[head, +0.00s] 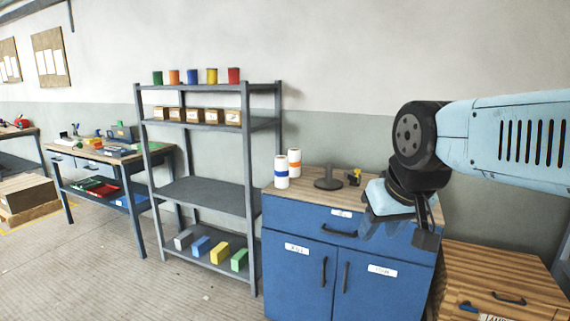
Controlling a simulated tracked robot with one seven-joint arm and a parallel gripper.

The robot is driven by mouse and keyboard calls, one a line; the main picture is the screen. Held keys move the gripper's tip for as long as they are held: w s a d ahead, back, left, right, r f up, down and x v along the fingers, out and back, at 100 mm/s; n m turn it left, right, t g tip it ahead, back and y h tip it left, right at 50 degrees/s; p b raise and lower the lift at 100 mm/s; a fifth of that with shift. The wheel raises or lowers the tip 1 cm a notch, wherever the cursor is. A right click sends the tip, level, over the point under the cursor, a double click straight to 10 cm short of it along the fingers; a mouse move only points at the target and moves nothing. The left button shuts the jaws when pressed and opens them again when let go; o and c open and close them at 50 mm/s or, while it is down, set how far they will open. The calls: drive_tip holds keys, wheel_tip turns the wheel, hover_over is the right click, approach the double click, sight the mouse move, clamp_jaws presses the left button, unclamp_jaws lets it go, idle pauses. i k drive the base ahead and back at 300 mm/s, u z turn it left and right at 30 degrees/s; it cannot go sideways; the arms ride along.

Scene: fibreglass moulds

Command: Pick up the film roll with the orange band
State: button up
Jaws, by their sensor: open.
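The film roll with the orange band (294,158) is white and stands upright on the wooden top of the blue cabinet (300,271), at its back left. A similar white roll with a blue band (281,173) stands just in front of it and to the left, covering part of its lower left side. My gripper (424,240) hangs at the right end of the cabinet, in front of its top edge, well to the right of both rolls. It is open; its fingers are dark and hard to make out.
A grey dispenser-like stand (327,180) and a small black and yellow item (354,177) stand on the cabinet between the rolls and my arm. A grey shelf rack (208,190) with tins, boxes and coloured blocks is at left. A wooden chest (500,262) stands at right.

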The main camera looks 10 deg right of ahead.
sight(294, 154)
drive_tip(key=i, duration=0.9)
drive_tip(key=z, duration=0.1)
drive_tip(key=k, duration=1.2)
drive_tip(key=u, duration=0.6)
drive_tip(key=i, duration=1.15)
drive_tip(key=u, duration=0.35)
drive_tip(key=i, duration=1.2)
drive_tip(key=z, duration=0.85)
drive_tip(key=i, duration=0.5)
drive_tip(key=z, duration=0.35)
